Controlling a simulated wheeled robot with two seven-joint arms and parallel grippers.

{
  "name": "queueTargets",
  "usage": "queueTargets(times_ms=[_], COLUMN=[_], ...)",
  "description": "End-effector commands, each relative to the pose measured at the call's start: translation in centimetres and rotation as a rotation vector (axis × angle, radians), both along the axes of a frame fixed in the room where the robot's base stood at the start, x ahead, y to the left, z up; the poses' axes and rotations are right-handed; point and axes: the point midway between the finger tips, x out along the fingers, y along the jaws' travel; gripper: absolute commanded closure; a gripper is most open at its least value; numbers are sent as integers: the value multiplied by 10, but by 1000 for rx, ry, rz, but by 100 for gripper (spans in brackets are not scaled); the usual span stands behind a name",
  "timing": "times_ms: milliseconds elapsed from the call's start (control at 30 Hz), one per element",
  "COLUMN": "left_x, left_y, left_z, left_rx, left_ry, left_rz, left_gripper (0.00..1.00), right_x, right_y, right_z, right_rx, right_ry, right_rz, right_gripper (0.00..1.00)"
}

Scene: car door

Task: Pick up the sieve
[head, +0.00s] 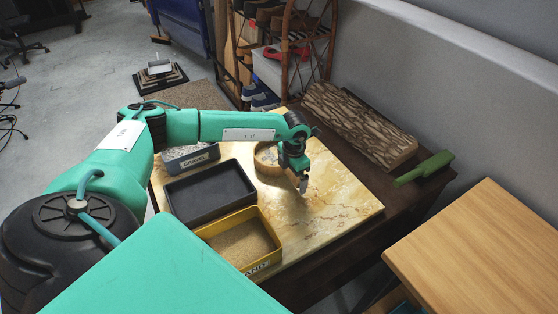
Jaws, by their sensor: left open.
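The sieve (264,160), a round, shallow thing with a light wooden rim, sits on the yellow marbled board (345,200). My left arm crosses above it from the left and hides part of its right side. My left gripper (303,187) points down just to the right of the sieve and in front of it, over the board. It is open, and nothing shows between its small fingers. I cannot tell exactly how high its tips are above the board. My right gripper is not in view.
A black tray (212,190), a yellow sand tray (243,240) and a grey gravel box (191,157) stand left of the gripper. A log (360,125) and a green brush (424,168) lie behind. The board's right part is clear.

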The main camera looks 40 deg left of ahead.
Motion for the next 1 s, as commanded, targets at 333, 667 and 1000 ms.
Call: queueTargets(times_ms=[333, 667, 1000], left_x=[0, 1, 1], left_y=[0, 0, 0], left_z=[-6, -5, 7], left_rx=[-1, -1, 0], left_ry=[-2, -3, -3], left_rz=[0, 0, 0], left_gripper=[8, 52, 52], right_x=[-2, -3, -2], right_y=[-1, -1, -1], right_z=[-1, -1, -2], right_rx=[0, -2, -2], right_ry=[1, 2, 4], right_rz=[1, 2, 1], right_gripper=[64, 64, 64])
